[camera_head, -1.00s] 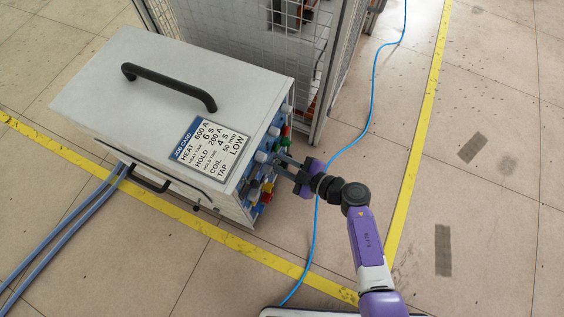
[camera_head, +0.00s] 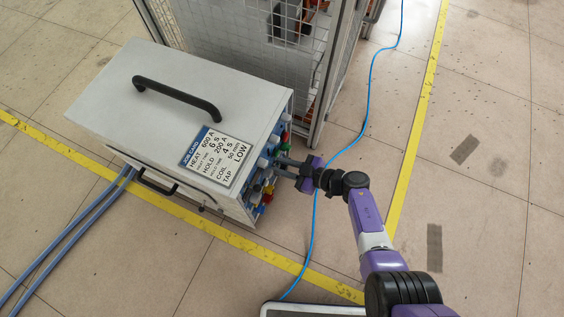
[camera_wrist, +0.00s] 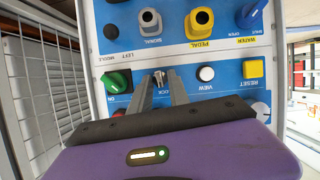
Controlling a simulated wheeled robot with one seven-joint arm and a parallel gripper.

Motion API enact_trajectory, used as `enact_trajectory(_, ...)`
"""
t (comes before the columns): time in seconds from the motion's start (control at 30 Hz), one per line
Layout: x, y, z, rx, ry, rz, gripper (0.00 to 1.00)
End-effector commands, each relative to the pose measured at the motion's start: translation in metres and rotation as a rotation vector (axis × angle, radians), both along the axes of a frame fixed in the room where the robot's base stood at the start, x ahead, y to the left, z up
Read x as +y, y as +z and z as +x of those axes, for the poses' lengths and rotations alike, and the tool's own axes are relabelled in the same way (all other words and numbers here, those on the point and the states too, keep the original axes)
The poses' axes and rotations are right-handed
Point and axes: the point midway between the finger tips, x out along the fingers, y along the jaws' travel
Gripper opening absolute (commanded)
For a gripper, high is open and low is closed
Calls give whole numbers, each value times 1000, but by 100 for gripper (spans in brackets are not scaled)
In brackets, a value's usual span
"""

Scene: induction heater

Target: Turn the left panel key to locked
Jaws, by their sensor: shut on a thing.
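The panel key (camera_wrist: 158,76) is a small metal piece in the blue front panel (camera_wrist: 220,78), between a green knob and a white button. Lettering beside it is partly covered and shows upside down in the wrist view. My gripper (camera_wrist: 163,80) has both fingers at the key, one on each side, and is shut on it. The fingers hide much of the key, so I cannot tell its exact angle. In the head view my gripper (camera_head: 282,166) reaches the panel side of the grey heater box (camera_head: 190,95); the key is too small to see there.
The green knob (camera_wrist: 117,81) and white VIEW button (camera_wrist: 205,74) sit close beside the fingers. A yellow RESET button (camera_wrist: 252,68) and connectors are nearby. A mesh fence (camera_head: 240,55) stands behind the box. A blue cable (camera_head: 368,100) runs over otherwise open floor at right.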

Motion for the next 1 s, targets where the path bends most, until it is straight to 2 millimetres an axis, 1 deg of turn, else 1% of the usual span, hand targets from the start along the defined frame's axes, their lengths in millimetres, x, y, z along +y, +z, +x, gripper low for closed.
enact_trajectory(0.03,-2,2,2,45,-1,15,0)
enact_trajectory(0.2,-3,-1,3,195,-2,70,0)
enact_trajectory(0.5,-3,-4,5,426,-2,154,0)
enact_trajectory(0.7,-2,-4,5,526,-2,191,0)
enact_trajectory(1.0,-2,-3,5,592,-2,214,0)
